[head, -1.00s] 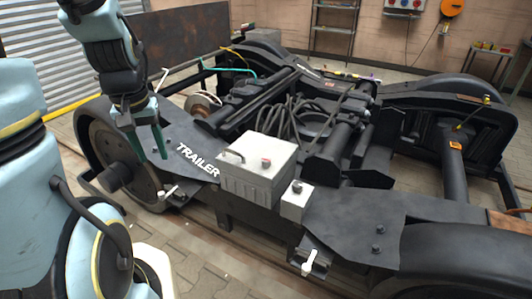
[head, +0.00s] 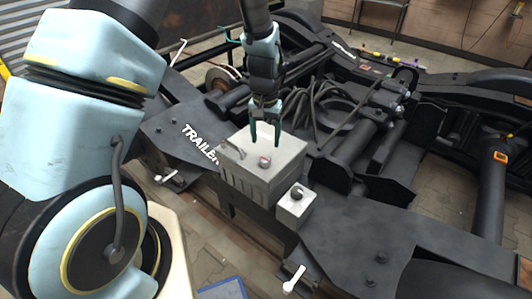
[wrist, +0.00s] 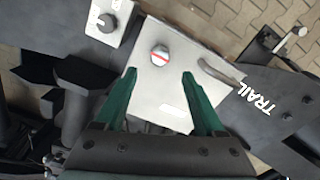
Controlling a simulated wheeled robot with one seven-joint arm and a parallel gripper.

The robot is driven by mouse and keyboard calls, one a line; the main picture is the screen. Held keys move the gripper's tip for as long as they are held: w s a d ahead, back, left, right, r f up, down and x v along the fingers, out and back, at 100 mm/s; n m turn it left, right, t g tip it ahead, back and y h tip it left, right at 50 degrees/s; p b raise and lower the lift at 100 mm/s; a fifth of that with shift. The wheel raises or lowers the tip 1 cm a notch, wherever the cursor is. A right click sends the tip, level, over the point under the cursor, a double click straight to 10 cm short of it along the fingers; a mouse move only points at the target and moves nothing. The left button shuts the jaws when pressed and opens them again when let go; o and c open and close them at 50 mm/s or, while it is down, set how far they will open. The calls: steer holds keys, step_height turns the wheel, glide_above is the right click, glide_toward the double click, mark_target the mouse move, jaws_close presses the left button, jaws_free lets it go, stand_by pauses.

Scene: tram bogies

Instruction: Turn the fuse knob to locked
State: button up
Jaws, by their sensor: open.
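A round pale knob with a red stripe (head: 264,161) sits on the lid of a grey box (head: 262,187) on the bogie. In the wrist view the knob (wrist: 160,56) shows its red stripe lying nearly crosswise, slightly slanted. A smaller grey box beside it carries a dark knob (head: 297,193), also in the wrist view (wrist: 107,23). No lettering tells which one is the fuse knob. My gripper (head: 266,142) is open and empty, pointing down above the large box. In the wrist view its green fingertips (wrist: 159,75) are apart, with the striped knob just beyond the gap between them.
A curved dark handle (wrist: 220,73) stands on the same lid, near one finger. Black hoses (head: 320,110) lie behind the box. A white-handled lever (head: 294,279) sticks out at the bogie's front edge. The dark plate (head: 360,235) at right is mostly clear.

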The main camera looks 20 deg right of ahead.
mark_target(265, 159)
step_height(265, 159, down, 8)
steer(key=shift+p, duration=0.75)
steer(key=shift+c, duration=0.4)
jaws_close()
